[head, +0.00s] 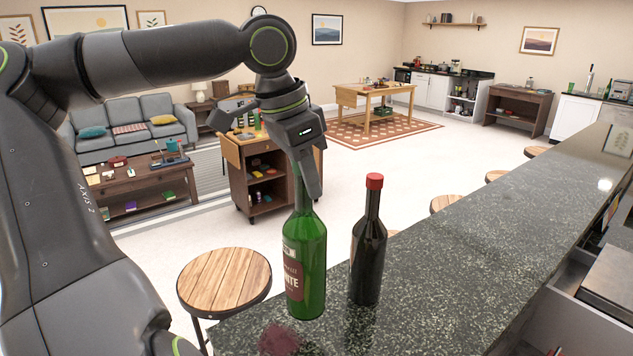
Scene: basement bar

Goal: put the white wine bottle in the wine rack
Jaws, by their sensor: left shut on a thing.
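A green glass bottle (305,255) with a dark red label is upright over the near left end of the dark speckled counter (440,265). My left gripper (308,185) points down from above and is shut on its neck, hiding the top. I cannot tell whether its base touches the counter. A dark bottle (368,255) with a red cap (374,181) stands upright just to the right, apart from it. I cannot tell from the labels which is white wine. No wine rack can be made out clearly. My right gripper is out of view.
A dark red patch (278,340) lies at the counter's near edge. A wooden stool (224,280) stands left of the counter, with more stools along its far side. The counter right of the bottles is clear. A wooden cart (260,170) stands on the floor behind.

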